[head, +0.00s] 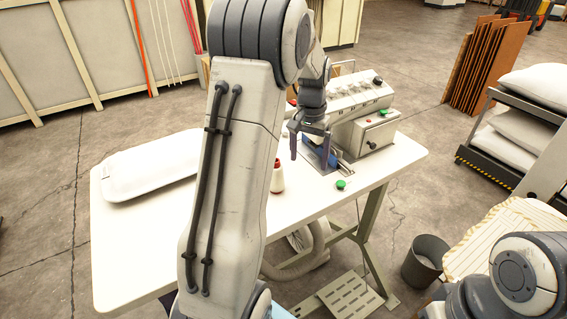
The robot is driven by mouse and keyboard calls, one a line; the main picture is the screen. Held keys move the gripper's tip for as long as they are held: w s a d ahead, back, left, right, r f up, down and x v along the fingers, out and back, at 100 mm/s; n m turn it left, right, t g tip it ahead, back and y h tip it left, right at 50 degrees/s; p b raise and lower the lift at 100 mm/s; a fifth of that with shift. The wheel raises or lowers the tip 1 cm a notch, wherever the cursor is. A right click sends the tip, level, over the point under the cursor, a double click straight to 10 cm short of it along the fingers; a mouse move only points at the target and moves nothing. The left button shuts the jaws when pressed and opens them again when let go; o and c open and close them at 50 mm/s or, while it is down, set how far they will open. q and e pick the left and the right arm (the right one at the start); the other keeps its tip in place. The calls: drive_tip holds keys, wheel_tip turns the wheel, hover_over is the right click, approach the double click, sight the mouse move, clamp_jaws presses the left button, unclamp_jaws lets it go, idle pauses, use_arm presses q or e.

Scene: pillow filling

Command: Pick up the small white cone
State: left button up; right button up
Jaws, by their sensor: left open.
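A small white cone (277,181) stands upright on the white table (130,245), with some red showing at its top. It is close beside my left arm's large link in the picture, which may hide part of it. My left gripper (309,151) is open, fingers pointing down, above and to the right of the cone in the picture. It is apart from the cone, in front of the sewing machine (361,108), and nothing shows between its fingers. My right arm shows only as a piece at the bottom right, and its gripper is out of view.
A green button (341,185) sits near the front edge. A grey bin (426,260) stands on the floor at right, near a rack with white pillows (520,134). The table's front left is clear.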

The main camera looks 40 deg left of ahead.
use_arm(q)
drive_tip(key=a, duration=0.3)
drive_tip(key=a+n+p, duration=0.1)
drive_tip(key=a, duration=0.3)
drive_tip(key=a+n, duration=0.1)
drive_tip(key=a, duration=0.3)
drive_tip(key=shift+s+f, duration=0.1)
drive_tip(key=shift+f, duration=0.15)
wheel_tip(320, 180, down, 4)
drive_tip(key=shift+a+f+p, duration=0.15)
drive_tip(key=shift+f+p, duration=0.1)
drive_tip(key=shift+p, duration=0.35)
wheel_tip(320, 180, down, 5)
drive_tip(key=shift+r+p, duration=0.1)
drive_tip(key=shift+p, duration=1.15)
drive_tip(key=shift+f, duration=0.55)
clamp_jaws()
use_arm(e)
wheel_tip(320, 180, up, 6)
drive_tip(key=shift+f, duration=0.2)
use_arm(q)
drive_tip(key=shift+r, duration=0.15)
use_arm(e)
drive_tip(key=shift+f, duration=0.1)
